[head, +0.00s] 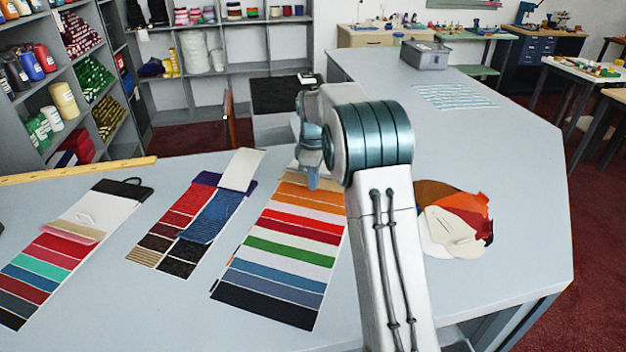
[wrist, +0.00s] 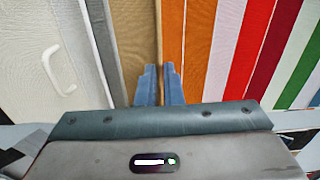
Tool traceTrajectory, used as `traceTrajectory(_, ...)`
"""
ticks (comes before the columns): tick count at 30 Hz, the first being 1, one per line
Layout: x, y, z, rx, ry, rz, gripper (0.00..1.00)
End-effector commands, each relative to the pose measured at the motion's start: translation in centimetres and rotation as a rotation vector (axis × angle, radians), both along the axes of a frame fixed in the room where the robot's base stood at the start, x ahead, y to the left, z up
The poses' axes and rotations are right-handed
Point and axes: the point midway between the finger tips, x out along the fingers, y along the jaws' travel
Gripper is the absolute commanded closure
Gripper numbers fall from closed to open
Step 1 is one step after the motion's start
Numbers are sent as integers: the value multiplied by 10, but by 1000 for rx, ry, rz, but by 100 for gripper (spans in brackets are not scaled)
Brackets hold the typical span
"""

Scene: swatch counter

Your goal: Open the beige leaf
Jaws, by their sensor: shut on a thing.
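The striped swatch card (head: 265,293) lies on the counter under my arm. Its beige leaf (wrist: 134,35) shows in the wrist view as a tan strip beside the orange stripe (wrist: 173,30). My gripper (wrist: 160,68) is shut on the edge of the beige leaf, with one blue finger on each side of that edge. In the head view my gripper (head: 313,182) points down at the far end of the card, just beyond the orange stripe. The fingers and arm hide part of the leaf there, so its lift is hard to judge.
A card with a white top (head: 95,214) and a red-and-blue swatch card (head: 185,222) lie to the left. A wooden ruler (head: 75,171) lies behind them. Leather pieces (head: 455,222) lie right of my arm. A grey box (head: 425,54) stands farther back; the right counter is mostly clear.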

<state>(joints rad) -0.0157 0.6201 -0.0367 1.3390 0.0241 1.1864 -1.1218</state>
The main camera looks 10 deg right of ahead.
Motion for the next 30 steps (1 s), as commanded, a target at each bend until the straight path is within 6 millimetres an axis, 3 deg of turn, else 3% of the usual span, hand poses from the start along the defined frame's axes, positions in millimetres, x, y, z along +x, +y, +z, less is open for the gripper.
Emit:
traceTrajectory(16, 26, -19, 113, -1, -8, 1, 100)
traceTrajectory(30, 60, -43, 156, -1, -7, -4, 100)
